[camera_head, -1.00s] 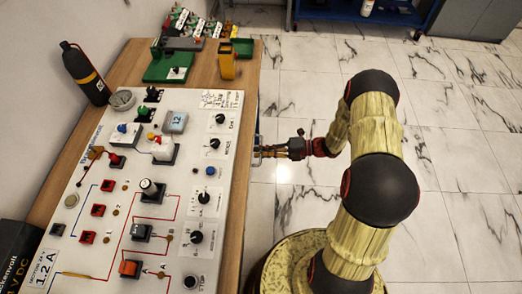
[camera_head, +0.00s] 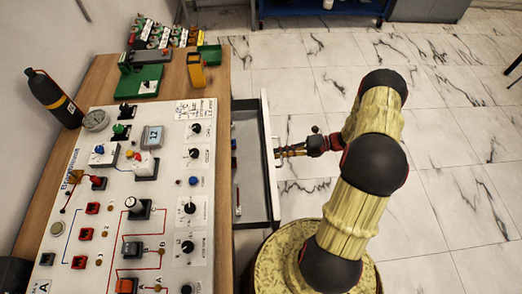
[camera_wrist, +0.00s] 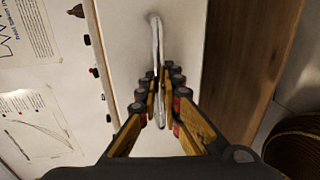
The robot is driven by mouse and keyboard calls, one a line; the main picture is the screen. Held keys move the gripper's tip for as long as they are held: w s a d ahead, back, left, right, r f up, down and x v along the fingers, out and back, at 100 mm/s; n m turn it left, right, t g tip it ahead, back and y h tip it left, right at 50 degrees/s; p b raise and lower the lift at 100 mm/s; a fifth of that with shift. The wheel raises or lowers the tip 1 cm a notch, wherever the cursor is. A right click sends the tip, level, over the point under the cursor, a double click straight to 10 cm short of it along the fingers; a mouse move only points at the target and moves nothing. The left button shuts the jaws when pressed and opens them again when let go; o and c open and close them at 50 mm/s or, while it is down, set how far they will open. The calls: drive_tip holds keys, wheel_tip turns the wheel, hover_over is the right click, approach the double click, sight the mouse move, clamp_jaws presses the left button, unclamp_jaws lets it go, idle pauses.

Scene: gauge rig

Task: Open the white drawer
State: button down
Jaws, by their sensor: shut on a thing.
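The white drawer (camera_head: 268,165) juts out from the right side of the bench, with its dark grey inside showing in the head view. Its metal handle (camera_wrist: 156,45) is on the white front and runs between my fingers in the wrist view. My gripper (camera_head: 281,152) is at the outer side of the drawer front. The wrist view shows my gripper (camera_wrist: 160,88) with both fingers closed about the handle. A small red-and-pale item (camera_head: 238,210) lies inside the drawer near its front end in the picture.
A white gauge panel (camera_head: 170,220) with knobs and switches covers the wooden bench top (camera_head: 217,90). The marble floor right of the drawer is clear apart from my body.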

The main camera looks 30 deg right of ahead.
drive_tip(key=f+v, duration=0.3)
drive_tip(key=v, duration=1.2)
drive_tip(key=shift+s+d, duration=0.25)
drive_tip(key=shift+d, duration=0.25)
drive_tip(key=shift+f, duration=0.1)
drive_tip(key=c, duration=2.3)
unclamp_jaws()
drive_tip(key=v, duration=1.2)
drive_tip(key=shift+w, duration=0.1)
